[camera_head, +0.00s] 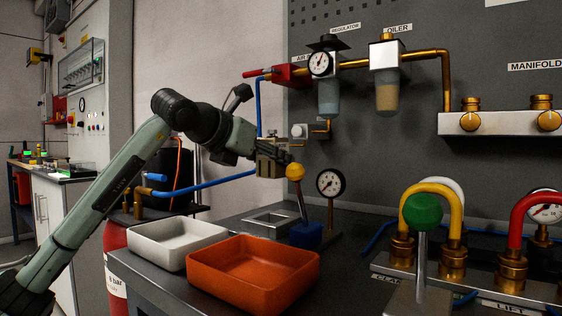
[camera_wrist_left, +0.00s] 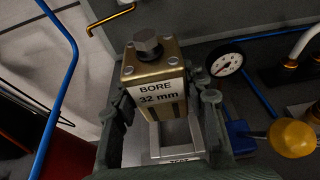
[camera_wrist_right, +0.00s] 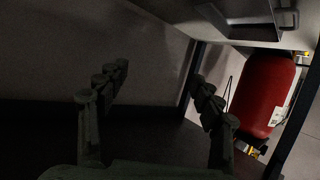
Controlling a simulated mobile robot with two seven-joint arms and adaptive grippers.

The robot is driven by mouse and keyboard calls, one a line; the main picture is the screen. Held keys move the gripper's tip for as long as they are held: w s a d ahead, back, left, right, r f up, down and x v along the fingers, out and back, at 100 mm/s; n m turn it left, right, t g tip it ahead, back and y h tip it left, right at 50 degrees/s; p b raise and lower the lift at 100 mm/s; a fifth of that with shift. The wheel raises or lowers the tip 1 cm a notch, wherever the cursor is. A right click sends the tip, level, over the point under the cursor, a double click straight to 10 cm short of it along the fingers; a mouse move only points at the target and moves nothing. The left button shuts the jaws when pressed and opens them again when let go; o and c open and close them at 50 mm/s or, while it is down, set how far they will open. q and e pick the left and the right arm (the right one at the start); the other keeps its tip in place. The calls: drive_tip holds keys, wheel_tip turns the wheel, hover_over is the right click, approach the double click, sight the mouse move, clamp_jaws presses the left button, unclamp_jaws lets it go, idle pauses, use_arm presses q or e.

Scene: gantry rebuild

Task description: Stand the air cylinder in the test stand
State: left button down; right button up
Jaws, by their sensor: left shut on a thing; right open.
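The air cylinder (camera_wrist_left: 160,82) is a brass-coloured block labelled "BORE 32 mm" with a grey hex end. My left gripper (camera_head: 270,160) is shut on it; the cylinder (camera_head: 266,163) shows partly behind the fingers in the head view. The test stand (camera_head: 268,219) is a grey metal square holder on the bench, and the cylinder is held well above it. In the left wrist view the stand (camera_wrist_left: 180,137) shows beyond the cylinder, partly hidden, its label cut off. My right gripper (camera_wrist_right: 160,90) is open and empty in the right wrist view, below the bench.
A white tray (camera_head: 170,250) and an orange tray (camera_head: 250,292) stand left and front of the stand. A yellow-knobbed lever (camera_head: 296,174) on a blue base and a gauge (camera_head: 330,184) stand close right. A red tank (camera_wrist_right: 262,95) shows in the right wrist view.

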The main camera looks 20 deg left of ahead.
sight(264, 173)
use_arm(q)
drive_tip(key=shift+s+f, duration=0.15)
drive_tip(key=shift+s, duration=0.05)
drive_tip(key=shift+f+b, duration=0.4)
drive_tip(key=shift+b, duration=0.1)
drive_tip(key=shift+w+f+b, duration=0.1)
drive_tip(key=shift+f+b, duration=0.3)
drive_tip(key=shift+f, duration=0.1)
drive_tip(key=shift+f+b, duration=0.5)
drive_tip(key=shift+f, duration=0.15)
drive_tip(key=shift+f+b, duration=0.45)
drive_tip(key=shift+f, duration=0.15)
use_arm(e)
drive_tip(key=a+r+t+y, duration=0.2)
drive_tip(key=a+r+t, duration=0.1)
drive_tip(key=r, duration=0.5)
drive_tip(key=s+a+r+t+y, duration=0.1)
drive_tip(key=a+r+t+y, duration=0.2)
drive_tip(key=r+t, duration=0.2)
drive_tip(key=shift+s+r, duration=0.3)
drive_tip(key=shift+r, duration=1.2)
drive_tip(key=shift+a, duration=0.1)
